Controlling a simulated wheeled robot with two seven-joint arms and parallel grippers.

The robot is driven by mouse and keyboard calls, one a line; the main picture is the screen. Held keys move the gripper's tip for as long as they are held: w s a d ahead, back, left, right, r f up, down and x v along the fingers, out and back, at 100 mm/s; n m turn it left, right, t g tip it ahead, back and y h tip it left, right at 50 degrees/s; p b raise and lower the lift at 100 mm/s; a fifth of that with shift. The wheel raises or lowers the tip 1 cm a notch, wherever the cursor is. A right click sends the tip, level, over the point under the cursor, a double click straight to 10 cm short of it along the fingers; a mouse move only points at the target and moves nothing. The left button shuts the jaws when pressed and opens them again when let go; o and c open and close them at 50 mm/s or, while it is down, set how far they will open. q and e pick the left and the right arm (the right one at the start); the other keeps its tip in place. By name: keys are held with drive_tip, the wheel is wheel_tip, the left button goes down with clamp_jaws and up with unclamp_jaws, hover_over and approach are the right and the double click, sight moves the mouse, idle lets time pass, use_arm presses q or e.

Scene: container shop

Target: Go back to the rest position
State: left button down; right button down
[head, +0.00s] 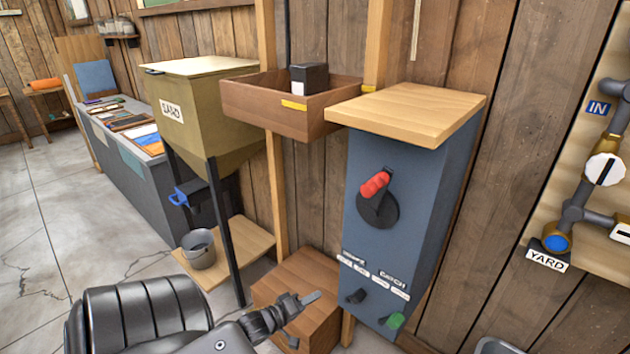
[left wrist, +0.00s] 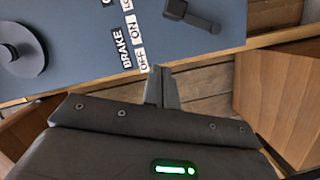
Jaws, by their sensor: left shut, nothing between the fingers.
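My left gripper (head: 311,297) is at the lower middle of the head view, shut and empty. It is in front of the lower wooden box and to the left of the blue-grey control cabinet (head: 418,170). In the left wrist view its shut fingers (left wrist: 161,88) point towards the lower edge of the cabinet panel (left wrist: 85,40), near a label reading BRAKE OFF ON. In that view I cannot tell whether the fingers touch the panel. My right gripper is not in view.
A red-handled lever (head: 375,185) and a green knob (head: 396,321) stick out of the cabinet. A wooden tray (head: 250,97) holds a dark box. The SAND hopper (head: 200,110) and a bucket (head: 198,248) stand left. Pipes with valves (head: 605,168) are right. Open floor lies left.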

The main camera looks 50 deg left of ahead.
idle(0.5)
use_arm(q)
drive_tip(key=s+d+f+m+g+y, duration=0.1)
drive_tip(key=s+f+m+g, duration=0.5)
drive_tip(key=f, duration=0.7)
drive_tip(key=s+d+f+m+g+y, duration=0.1)
drive_tip(key=s+f+m+g, duration=0.15)
drive_tip(key=s+f, duration=0.8)
drive_tip(key=s+d+f+m+g+h, duration=0.1)
drive_tip(key=s+d+f+m+g, duration=0.5)
drive_tip(key=s+d+f, duration=1)
drive_tip(key=s+d+g, duration=0.1)
drive_tip(key=s, duration=0.2)
drive_tip(key=shift+s+d+f, duration=0.15)
drive_tip(key=shift+d+f, duration=0.05)
drive_tip(key=shift+d, duration=0.05)
